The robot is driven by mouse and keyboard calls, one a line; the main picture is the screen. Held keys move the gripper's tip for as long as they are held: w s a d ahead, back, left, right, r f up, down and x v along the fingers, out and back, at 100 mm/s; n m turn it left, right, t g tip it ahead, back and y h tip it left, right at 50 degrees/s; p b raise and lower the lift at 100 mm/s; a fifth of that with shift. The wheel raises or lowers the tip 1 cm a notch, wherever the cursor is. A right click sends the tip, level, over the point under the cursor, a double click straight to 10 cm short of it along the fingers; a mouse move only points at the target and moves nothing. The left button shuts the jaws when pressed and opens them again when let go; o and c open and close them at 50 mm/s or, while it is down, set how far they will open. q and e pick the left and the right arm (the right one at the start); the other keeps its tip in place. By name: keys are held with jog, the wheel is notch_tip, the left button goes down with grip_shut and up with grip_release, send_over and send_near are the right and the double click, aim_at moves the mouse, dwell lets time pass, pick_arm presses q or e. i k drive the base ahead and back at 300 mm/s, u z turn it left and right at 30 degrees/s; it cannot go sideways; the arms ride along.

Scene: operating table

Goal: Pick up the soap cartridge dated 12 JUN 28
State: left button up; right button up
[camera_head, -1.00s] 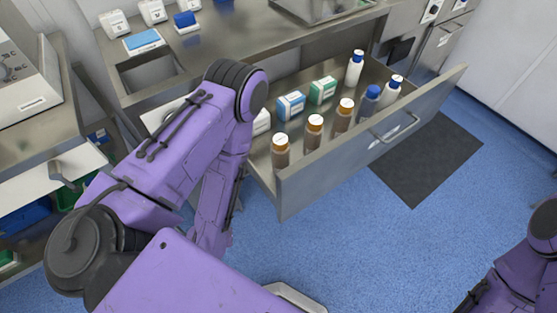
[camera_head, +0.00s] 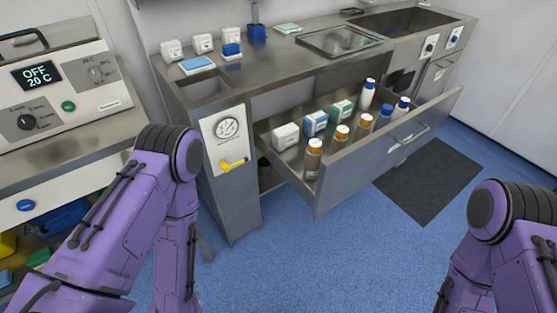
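No date can be read at this size, so I cannot tell which item is the soap cartridge dated 12 JUN 28. White block-shaped containers stand in a row at the back left of the steel counter: a left one (camera_head: 172,50), a middle one (camera_head: 203,43) and a right one (camera_head: 231,36). An open drawer (camera_head: 340,182) below holds a white box (camera_head: 286,136), a blue-and-white box (camera_head: 315,123), a green-and-white box (camera_head: 341,111) and several bottles. Both of my purple arms show, but neither gripper is in view.
A blue-topped item (camera_head: 231,51) and a blue pad (camera_head: 197,65) lie near the white containers. The open drawer juts out over the blue floor. A panel with a gauge and yellow handle (camera_head: 233,164) is left of it. A control unit (camera_head: 65,95) stands at the left.

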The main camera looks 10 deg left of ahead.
aim_at(313, 155)
jog(key=u, duration=0.1)
jog(key=i, duration=1)
jog(key=z, duration=0.3)
jog(key=k, duration=0.65)
